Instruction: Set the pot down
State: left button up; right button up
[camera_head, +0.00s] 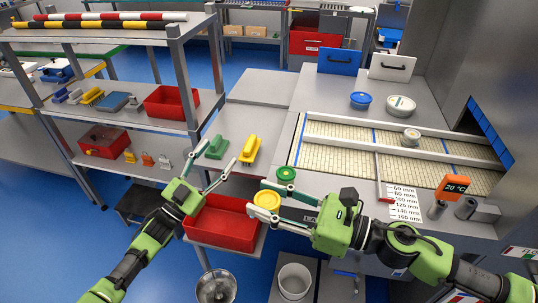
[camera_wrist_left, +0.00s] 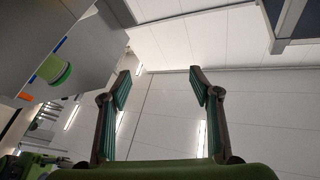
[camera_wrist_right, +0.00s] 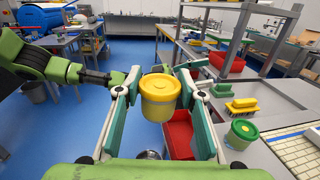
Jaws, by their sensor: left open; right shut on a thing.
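The yellow pot (camera_head: 267,200) with its yellow lid is held by my right gripper (camera_head: 257,197). In the right wrist view the pot (camera_wrist_right: 159,98) hangs roughly upright between the fingers, with floor and a red crate behind it. In the head view it shows by the right end of the red crate (camera_head: 222,238); its height above things is hard to tell. My left gripper (camera_head: 218,158) is open and empty to the left; the left wrist view shows its fingers (camera_wrist_left: 160,75) apart with nothing between.
A green-lidded pot (camera_head: 286,174) stands on the bench edge close to the yellow pot. Green (camera_head: 216,147) and yellow (camera_head: 250,149) brushes lie on the grey side table. A conveyor (camera_head: 340,150) runs to the right. A white bucket (camera_head: 295,279) stands below.

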pick_arm(q)
jog(key=s+d+r+m+g+h, duration=0.3)
jog(key=d+r+m+g+h, duration=0.15)
jog(key=d+r+m, duration=0.3)
jog(key=s+d+r+m+g+h, duration=0.2)
jog(key=d+r+m+g+h, duration=0.2)
jog(key=d+r+m+g, duration=0.3)
jog(key=s+d+r+m+g+y, duration=0.2)
jog(key=s+d+r+m+g, duration=0.2)
jog(key=s+m+g, duration=0.25)
jog(key=s+d+r+m+g+y, duration=0.2)
jog(key=s+d+r+m+g, duration=0.3)
jog(key=s+m+g, duration=0.15)
jog(key=s+d+f+m+g+y, duration=0.1)
jog(key=s+m+y, duration=0.3)
jog(key=s+y, duration=0.2)
jog(key=m+t+y, duration=0.3)
jog(key=t+y, duration=0.5)
jog(key=y, duration=0.5)
send_over(269, 199)
notch_tip(269, 199, down, 3)
jog(key=shift+h, duration=0.25)
notch_tip(269, 199, down, 12)
jog(key=shift+r, duration=0.15)
